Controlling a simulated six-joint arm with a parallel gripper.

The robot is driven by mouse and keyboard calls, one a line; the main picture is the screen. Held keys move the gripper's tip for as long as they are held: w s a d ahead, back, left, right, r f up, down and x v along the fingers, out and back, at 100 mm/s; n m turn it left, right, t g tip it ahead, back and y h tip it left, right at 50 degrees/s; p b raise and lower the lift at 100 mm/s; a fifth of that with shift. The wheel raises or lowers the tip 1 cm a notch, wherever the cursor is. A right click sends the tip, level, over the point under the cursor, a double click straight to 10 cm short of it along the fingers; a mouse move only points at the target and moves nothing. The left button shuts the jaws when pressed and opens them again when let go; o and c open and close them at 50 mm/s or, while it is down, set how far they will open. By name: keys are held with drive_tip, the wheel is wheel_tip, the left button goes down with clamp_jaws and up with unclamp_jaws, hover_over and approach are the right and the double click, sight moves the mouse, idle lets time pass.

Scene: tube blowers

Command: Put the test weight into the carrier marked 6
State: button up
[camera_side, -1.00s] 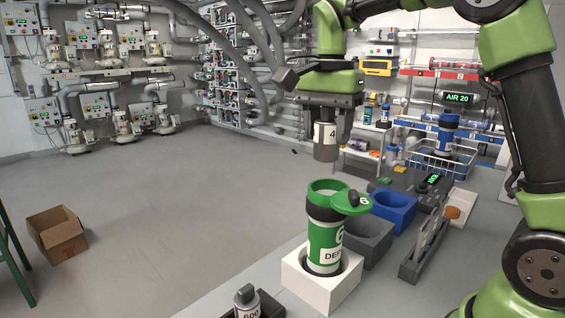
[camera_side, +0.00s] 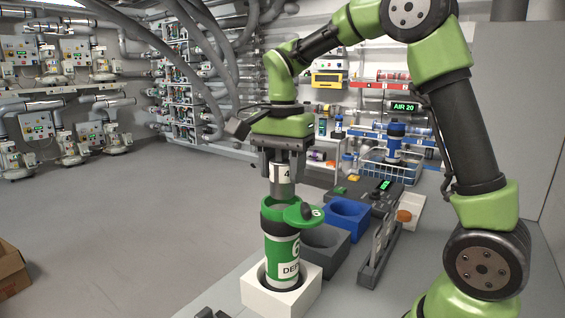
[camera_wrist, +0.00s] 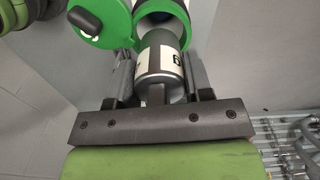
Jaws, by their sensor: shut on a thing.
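The carrier marked 6 (camera_side: 281,252) is a green and white tube with a dark band, standing upright in a white holder (camera_side: 255,297). Its green lid (camera_side: 301,214) is swung open to the right, and its mouth faces up; the lid also shows in the wrist view (camera_wrist: 98,22).
A grey socket block (camera_side: 326,249) and a blue socket block (camera_side: 346,222) stand behind the carrier. A dark slotted rack (camera_side: 377,250) is to their right.

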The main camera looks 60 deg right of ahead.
drive_tip(key=shift+f, duration=1.45)
drive_tip(key=o, duration=1.3)
drive_tip(key=shift+c, duration=0.2)
drive_tip(key=shift+r, duration=0.1)
wheel_tip(320, 180, up, 10)
drive_tip(key=shift+f, duration=0.1)
